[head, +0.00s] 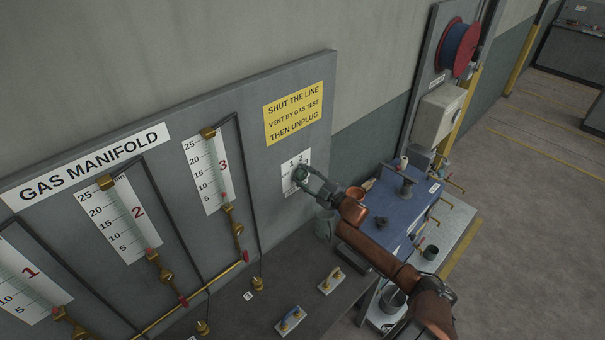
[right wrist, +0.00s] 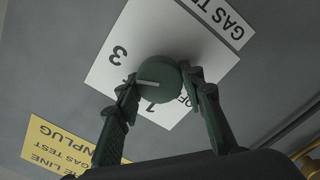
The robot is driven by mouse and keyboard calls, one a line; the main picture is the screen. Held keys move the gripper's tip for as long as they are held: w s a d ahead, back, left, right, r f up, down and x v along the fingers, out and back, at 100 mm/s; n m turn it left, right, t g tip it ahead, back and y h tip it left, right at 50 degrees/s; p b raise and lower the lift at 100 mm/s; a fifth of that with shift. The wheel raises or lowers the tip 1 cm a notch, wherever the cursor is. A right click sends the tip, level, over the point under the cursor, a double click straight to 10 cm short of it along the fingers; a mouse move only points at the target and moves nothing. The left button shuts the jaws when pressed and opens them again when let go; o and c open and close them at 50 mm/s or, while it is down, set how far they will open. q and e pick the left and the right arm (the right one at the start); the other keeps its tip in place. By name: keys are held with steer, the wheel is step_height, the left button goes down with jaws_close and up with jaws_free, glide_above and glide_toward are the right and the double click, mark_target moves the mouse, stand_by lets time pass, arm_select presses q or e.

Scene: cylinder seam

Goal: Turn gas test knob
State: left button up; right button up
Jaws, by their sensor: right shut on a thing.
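The gas test knob (right wrist: 159,80) is round and dark green with a pale pointer line. It sits on a white dial plate (right wrist: 185,45) with numbers and OFF, upside down in the right wrist view. In that view the pointer line lies toward the side between the 3 and the 1. My right gripper (right wrist: 158,88) has a finger on each side of the knob and is shut on it. In the head view the right gripper (head: 302,178) reaches the dial plate (head: 291,160) on the panel and hides most of the knob. My left gripper is not in view.
The grey GAS MANIFOLD panel (head: 265,190) carries three gauges (head: 211,170) with brass fittings and pipes. A yellow sign (head: 293,113) is above the dial. A dark bench (head: 270,310) with small plugs is below. A blue-topped table (head: 400,200) with tools stands at the right.

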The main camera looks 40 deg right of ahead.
steer(key=shift+d+m+p, duration=0.1)
steer(key=shift+m+p, duration=0.3)
steer(key=shift+m, duration=0.6)
steer(key=o, duration=1.2)
steer(key=shift+c, duration=0.2)
steer(key=s+d, duration=0.1)
steer(key=s, duration=1.1)
steer(key=shift+a, duration=0.1)
